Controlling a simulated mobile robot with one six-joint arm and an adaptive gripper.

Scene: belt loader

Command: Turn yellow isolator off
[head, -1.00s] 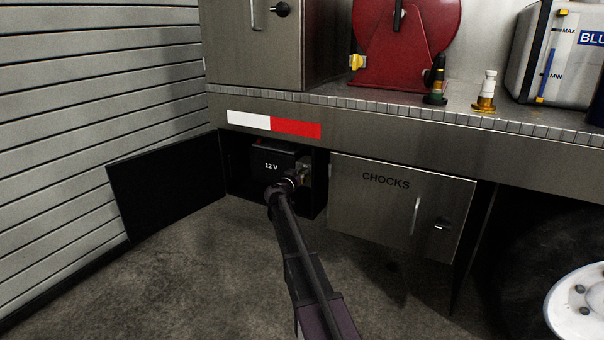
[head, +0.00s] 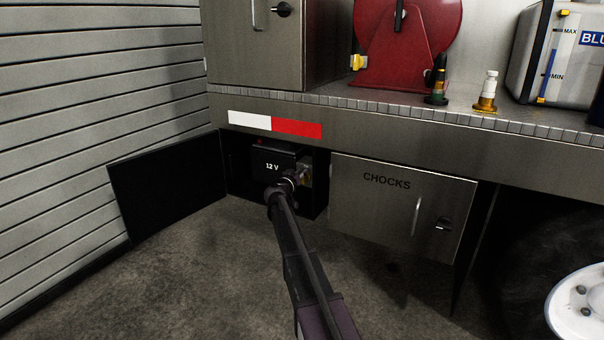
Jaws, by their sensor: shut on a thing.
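The open compartment under the vehicle deck holds a black battery box (head: 272,166) marked "12 V". My gripper (head: 302,181) reaches into it at the right side of the box. It is shut on the yellow isolator, which is mostly hidden behind the gripper and wrist. Only a small patch of pale metal and dull yellow shows around the fingertips, so I cannot tell the isolator's position.
The compartment's black door (head: 168,186) hangs open to the left. A closed metal door marked "CHOCKS" (head: 385,205) is just right of my arm. The deck edge (head: 400,140) runs above. A wheel (head: 580,306) stands at the right. The floor in front is clear.

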